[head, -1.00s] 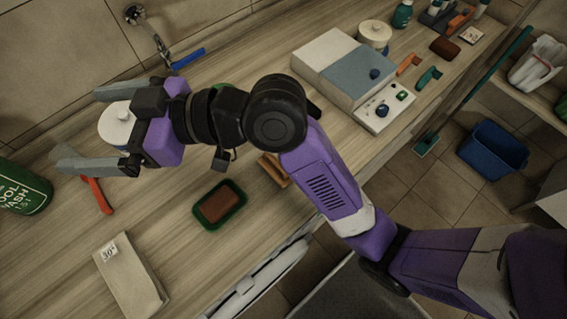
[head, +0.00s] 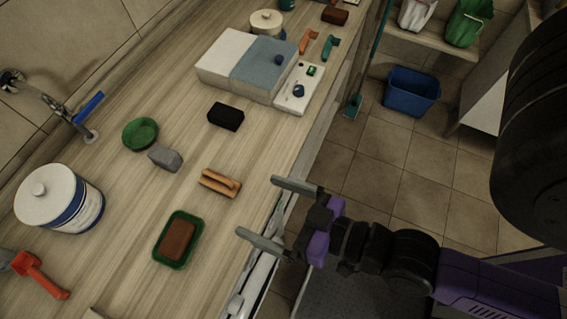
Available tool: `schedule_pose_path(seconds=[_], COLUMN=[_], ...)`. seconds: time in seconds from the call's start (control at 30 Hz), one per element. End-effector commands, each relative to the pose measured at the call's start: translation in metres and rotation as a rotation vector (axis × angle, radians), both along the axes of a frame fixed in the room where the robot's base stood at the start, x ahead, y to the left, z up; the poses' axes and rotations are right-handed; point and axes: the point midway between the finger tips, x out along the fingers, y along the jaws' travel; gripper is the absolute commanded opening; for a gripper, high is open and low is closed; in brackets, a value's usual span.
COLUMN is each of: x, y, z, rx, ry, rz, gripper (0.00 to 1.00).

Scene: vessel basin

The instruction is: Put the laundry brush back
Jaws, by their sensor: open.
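A tan wooden piece with a raised grip (head: 220,182), which looks like the laundry brush, lies on the wooden counter (head: 165,200) in the head view. My gripper (head: 258,207) is open and empty, just right of this piece. Its two grey fingers point left over the counter's front edge, apart from the piece. A brown block (head: 177,239) lies in a green tray (head: 159,249) nearer to me. I cannot tell whether that block is soap or a brush.
A black block (head: 226,116), a grey block (head: 165,158) and a green bowl (head: 140,134) lie farther back. A white tub (head: 60,199) and a red-handled tool (head: 40,275) are at the left. A blue bin (head: 412,90) stands on the floor. Counter between these is bare.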

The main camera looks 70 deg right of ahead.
Motion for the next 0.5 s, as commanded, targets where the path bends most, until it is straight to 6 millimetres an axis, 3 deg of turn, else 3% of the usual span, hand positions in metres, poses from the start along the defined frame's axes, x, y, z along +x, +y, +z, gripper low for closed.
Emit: schedule_pose_path(seconds=[0.03, 0.2, 0.5], x=[-0.02, -0.054, -0.065], y=[-0.008, -0.027, -0.032], z=[-0.001, 0.008, 0.013], rx=[-0.045, -0.151, -0.188], ry=[0.017, 0.021, 0.019], rz=[0.013, 0.052, 0.072], gripper=[1.0, 1.0, 1.0])
